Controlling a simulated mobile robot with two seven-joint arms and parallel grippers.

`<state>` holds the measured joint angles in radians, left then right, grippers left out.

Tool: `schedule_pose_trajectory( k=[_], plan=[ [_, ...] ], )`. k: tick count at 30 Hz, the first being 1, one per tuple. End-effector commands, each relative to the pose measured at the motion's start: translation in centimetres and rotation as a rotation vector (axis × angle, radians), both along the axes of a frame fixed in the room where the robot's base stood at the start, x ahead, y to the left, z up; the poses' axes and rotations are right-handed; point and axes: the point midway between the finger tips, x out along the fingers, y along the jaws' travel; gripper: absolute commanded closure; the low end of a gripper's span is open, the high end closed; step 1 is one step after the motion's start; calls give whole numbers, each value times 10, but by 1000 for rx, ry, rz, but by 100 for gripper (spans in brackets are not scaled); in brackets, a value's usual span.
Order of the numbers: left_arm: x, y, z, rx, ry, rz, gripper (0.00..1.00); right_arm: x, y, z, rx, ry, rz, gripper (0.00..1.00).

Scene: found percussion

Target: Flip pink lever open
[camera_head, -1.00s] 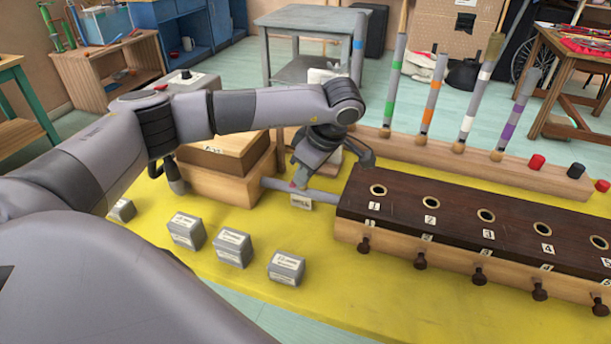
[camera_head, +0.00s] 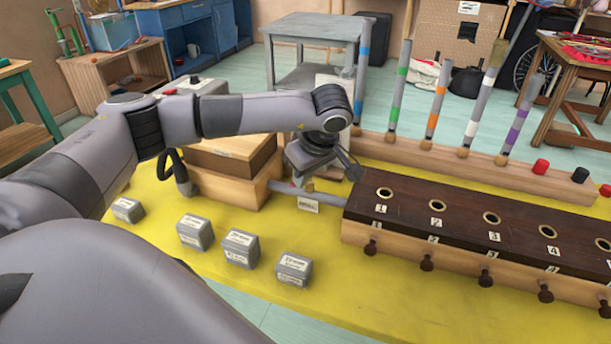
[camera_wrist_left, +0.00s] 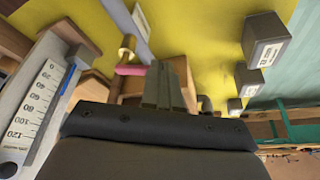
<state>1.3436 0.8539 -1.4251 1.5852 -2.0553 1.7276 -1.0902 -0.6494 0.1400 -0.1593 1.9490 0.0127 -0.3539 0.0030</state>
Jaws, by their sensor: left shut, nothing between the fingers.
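The pink lever (camera_wrist_left: 130,70) shows in the left wrist view as a short pink bar beside a brass-coloured fitting (camera_wrist_left: 127,48), just left of my fingertips. In the head view my gripper mostly hides it. A grey pipe (camera_head: 328,202) with a white tag (camera_head: 308,205) runs between the wooden box and the long dark-topped box. My left gripper (camera_head: 306,183) is over the pipe's left part, close to the lever; contact cannot be made out. Its fingers (camera_wrist_left: 165,85) are shut and empty. My right gripper is not in view.
The wooden box (camera_head: 225,188) stands left of my gripper. The long box (camera_head: 460,215) with numbered holes is to the right. Several grey labelled blocks (camera_head: 240,249) sit in front on the yellow surface (camera_head: 345,290). Upright banded sticks (camera_head: 433,105) stand behind. A numbered scale (camera_wrist_left: 40,95) shows in the wrist view.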

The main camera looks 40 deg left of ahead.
Motion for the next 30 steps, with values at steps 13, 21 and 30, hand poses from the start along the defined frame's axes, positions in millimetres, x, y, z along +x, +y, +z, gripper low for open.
schedule_pose_trajectory(
  k=[13,21,30],
  plan=[
    [-3,8,0,1,0,-142,100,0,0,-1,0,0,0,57],
    [-3,12,-1,0,1,-226,100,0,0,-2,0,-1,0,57],
    [-4,17,-1,0,2,-314,100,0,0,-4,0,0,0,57]
  ],
)
